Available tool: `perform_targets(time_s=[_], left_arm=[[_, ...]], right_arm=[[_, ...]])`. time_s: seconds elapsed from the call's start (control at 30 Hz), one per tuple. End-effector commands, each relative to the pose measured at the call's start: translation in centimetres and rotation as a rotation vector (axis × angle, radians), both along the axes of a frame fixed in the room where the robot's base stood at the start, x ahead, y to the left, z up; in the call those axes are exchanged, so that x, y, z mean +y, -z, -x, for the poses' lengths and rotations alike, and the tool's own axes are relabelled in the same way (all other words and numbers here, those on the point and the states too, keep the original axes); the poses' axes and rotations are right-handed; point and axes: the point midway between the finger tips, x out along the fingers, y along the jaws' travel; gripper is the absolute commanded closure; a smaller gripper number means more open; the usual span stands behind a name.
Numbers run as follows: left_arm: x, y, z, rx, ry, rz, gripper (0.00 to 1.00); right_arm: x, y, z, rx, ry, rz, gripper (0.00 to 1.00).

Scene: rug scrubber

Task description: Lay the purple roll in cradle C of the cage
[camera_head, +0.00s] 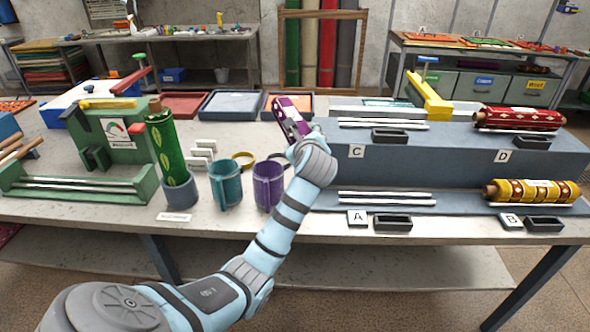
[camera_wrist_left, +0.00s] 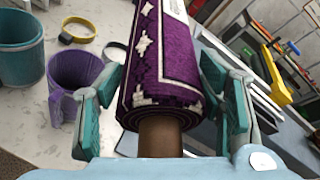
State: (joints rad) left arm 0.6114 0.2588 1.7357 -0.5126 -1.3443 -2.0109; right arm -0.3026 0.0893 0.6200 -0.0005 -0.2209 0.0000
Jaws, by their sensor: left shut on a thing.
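The purple roll (camera_head: 288,115), with white patterning, is held up by my left gripper (camera_head: 303,130), left of cradle C. My wrist hides most of the gripper in the head view. In the left wrist view, the teal fingers of the gripper (camera_wrist_left: 165,80) flank the purple roll (camera_wrist_left: 165,60), whose brown core end faces the palm. Cradle C (camera_head: 383,124) is a pair of pale bars on the blue-grey cage's upper step (camera_head: 440,158), behind label C (camera_head: 356,151). It is empty. My right gripper is not in view.
A red roll (camera_head: 520,119) lies in cradle D and a yellow roll (camera_head: 532,191) in cradle B. Cradle A (camera_head: 386,199) is empty. A purple mug (camera_head: 268,186), a teal mug (camera_head: 225,184) and a green roll (camera_head: 167,150) stand left of the cage.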

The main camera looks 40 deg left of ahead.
Motion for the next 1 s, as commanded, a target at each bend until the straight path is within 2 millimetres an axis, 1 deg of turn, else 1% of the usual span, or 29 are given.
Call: perform_targets(time_s=[0.03,0.1,0.17,0.27,0.4,0.5,0.6,0.77,0.9,1.0], left_arm=[[-0.1,-1.8,0.5,-0.002,0.048,-0.008,0.88],[-0.6,-1.7,0.8,-0.001,0.104,-0.004,0.88],[-0.9,-0.7,1.0,0.0,0.129,-0.001,0.88],[-1.0,2.6,1.0,0.005,0.136,0.002,0.88],[-1.1,8.3,1.0,0.005,0.134,0.004,0.88],[-1.1,11.6,1.0,0.003,0.134,0.003,0.88],[-1.1,13.8,1.0,0.001,0.134,0.003,0.88],[-1.1,15.4,0.9,-0.001,0.134,0.003,0.88],[-1.1,18.3,1.0,0.002,0.133,0.003,0.88],[-1.1,19.0,1.0,-0.001,0.133,0.002,0.88]], right_arm=[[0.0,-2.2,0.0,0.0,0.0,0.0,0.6],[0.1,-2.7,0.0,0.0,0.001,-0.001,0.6],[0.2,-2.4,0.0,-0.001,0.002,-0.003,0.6],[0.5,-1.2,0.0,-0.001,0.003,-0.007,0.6],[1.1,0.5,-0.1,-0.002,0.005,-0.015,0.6],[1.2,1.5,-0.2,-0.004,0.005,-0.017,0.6],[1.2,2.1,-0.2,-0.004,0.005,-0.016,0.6],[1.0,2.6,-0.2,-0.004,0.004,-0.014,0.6],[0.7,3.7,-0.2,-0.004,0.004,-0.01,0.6],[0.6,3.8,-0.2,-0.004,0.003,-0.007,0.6]])
